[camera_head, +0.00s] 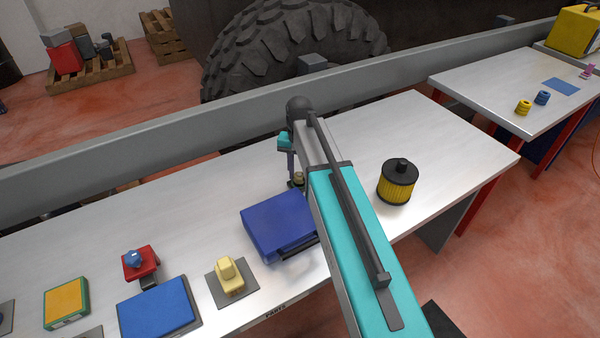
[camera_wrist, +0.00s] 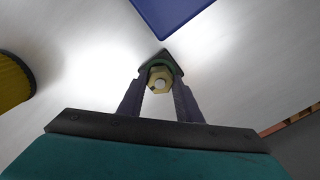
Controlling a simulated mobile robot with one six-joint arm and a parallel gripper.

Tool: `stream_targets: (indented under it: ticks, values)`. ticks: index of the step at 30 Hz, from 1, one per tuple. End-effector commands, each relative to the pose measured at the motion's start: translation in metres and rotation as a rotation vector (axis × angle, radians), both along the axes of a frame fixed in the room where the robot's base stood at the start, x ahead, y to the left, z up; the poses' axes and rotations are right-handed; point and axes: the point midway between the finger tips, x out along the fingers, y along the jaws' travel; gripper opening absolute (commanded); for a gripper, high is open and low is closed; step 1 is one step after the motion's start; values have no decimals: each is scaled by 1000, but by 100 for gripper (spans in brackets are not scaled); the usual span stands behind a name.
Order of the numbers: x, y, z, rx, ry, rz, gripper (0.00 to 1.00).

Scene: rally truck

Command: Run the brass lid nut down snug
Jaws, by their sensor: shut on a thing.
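The brass lid nut (camera_wrist: 160,74) shows in the middle of the wrist view, a hexagon with a pale round stud end at its centre. A dark green ring and a dark pointed base show around it. My gripper (camera_wrist: 159,84) is shut on the nut, one finger on each side. In the head view the nut (camera_head: 298,177) is a small brass spot below my gripper (camera_head: 293,168), partly hidden by my arm. How far down its thread the nut sits cannot be told.
A blue box (camera_head: 277,222) stands close to the nut. A yellow filter with a black cap (camera_head: 397,182) stands right of my arm. A yellow block (camera_head: 229,274), blue pad (camera_head: 157,306) and red block (camera_head: 140,262) lie front left. The bench's back left is clear.

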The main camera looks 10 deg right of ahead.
Motion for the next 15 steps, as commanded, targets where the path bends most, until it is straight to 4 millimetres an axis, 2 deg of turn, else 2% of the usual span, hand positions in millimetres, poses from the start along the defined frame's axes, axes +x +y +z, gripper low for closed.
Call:
stream_targets:
  ticks: [3, 4, 7, 15]
  values:
    - [3, 0, 3, 1, -11, 1, 9]
    - [3, 0, 3, 1, -11, 1, 35]
    - [3, 0, 3, 0, -8, 1, 50]
    - [1, 0, 1, 0, -4, 1, 50]
